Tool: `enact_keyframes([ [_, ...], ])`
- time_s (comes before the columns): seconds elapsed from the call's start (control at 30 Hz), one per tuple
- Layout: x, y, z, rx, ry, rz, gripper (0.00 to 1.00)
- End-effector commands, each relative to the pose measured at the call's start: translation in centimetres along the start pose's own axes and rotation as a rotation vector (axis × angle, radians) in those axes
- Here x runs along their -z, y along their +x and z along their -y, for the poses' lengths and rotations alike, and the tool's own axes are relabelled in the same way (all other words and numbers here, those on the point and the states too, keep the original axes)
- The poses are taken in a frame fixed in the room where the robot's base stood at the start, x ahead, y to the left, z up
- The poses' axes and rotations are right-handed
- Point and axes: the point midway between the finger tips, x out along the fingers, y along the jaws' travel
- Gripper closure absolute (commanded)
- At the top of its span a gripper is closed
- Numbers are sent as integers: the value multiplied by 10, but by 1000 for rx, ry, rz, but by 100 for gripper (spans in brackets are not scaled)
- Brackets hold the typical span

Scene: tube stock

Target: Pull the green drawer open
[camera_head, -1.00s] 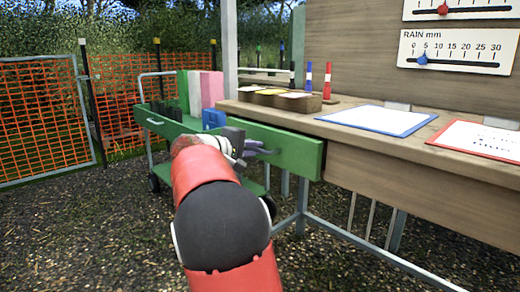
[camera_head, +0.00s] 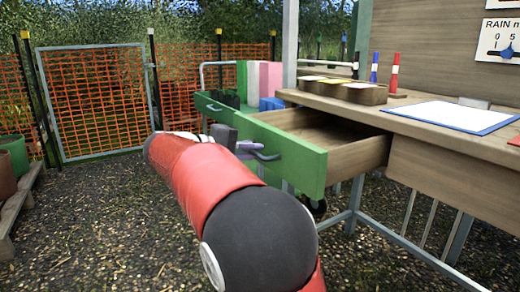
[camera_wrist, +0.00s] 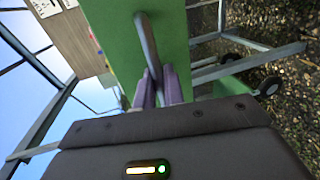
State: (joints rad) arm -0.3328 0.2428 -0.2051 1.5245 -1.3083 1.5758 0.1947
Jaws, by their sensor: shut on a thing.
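The green drawer (camera_head: 302,166) juts well out from the wooden bench, and its pale wooden inside shows; the part that I see looks empty. It has a dark bar handle (camera_head: 266,155) on its front. My gripper (camera_head: 248,147) is at this handle, partly hidden behind my arm. In the wrist view, my gripper's purple fingers (camera_wrist: 158,87) are shut around the lower part of the handle (camera_wrist: 147,42), close to the green drawer front (camera_wrist: 110,28).
A green trolley (camera_head: 212,105) stands behind the drawer on the left. The bench top (camera_head: 400,112) carries a wooden tray (camera_head: 365,98) and a blue-edged sheet (camera_head: 453,115). Planters on a pallet (camera_head: 22,195) stand at far left. The gravel (camera_head: 100,230) between is clear.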

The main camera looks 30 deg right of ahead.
Motion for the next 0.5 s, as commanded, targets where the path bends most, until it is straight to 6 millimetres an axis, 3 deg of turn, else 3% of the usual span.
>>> enact_keyframes([
  [0.27, 0, 0, 1, 1, -1, 2, 100],
  [0.3, 0, 0, 1, 1, -1, 2, 86],
  [0.37, 0, 0, 1, 1, -1, 1, 78],
  [0.5, 0, 0, 0, 0, -1, 1, 75],
])
